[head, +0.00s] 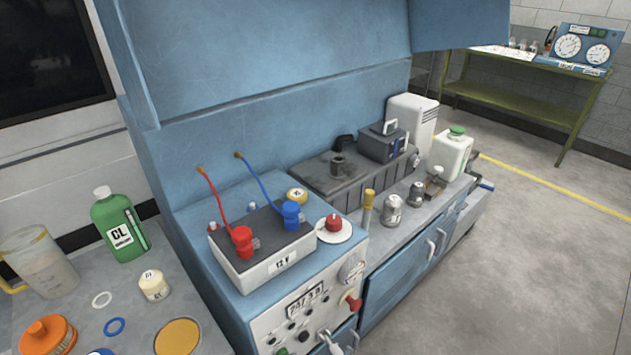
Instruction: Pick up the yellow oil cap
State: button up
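I see more than one yellow round thing and cannot tell for sure which is the oil cap. A small yellow-and-white round piece with a dark mark (297,195) sits behind the battery on the blue bench. A flat yellow disc (178,337) lies on the grey table at the lower left, near the bottom edge. A short cream cylinder with a dark mark on top (154,285) stands behind that disc. My gripper is not in view.
A white battery (263,265) with red and blue clamps stands on the blue bench. On the left table are a green bottle (120,222), a clear jug (40,262), an orange cap (48,337), and white and blue rings. Open floor (545,225) lies at the right.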

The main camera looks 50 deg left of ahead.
aim_at(298, 195)
jog(key=i+u, duration=0.75)
jog(key=i+l+u, duration=0.15)
jog(key=u, duration=0.2)
jog(key=i+u, duration=0.2)
jog(key=u, duration=0.2)
jog(key=i+u, duration=0.2)
jog(key=u, duration=0.2)
jog(key=i+u, duration=0.2)
jog(key=u, duration=0.2)
jog(key=i+l+u, duration=0.15)
jog(key=u, duration=0.2)
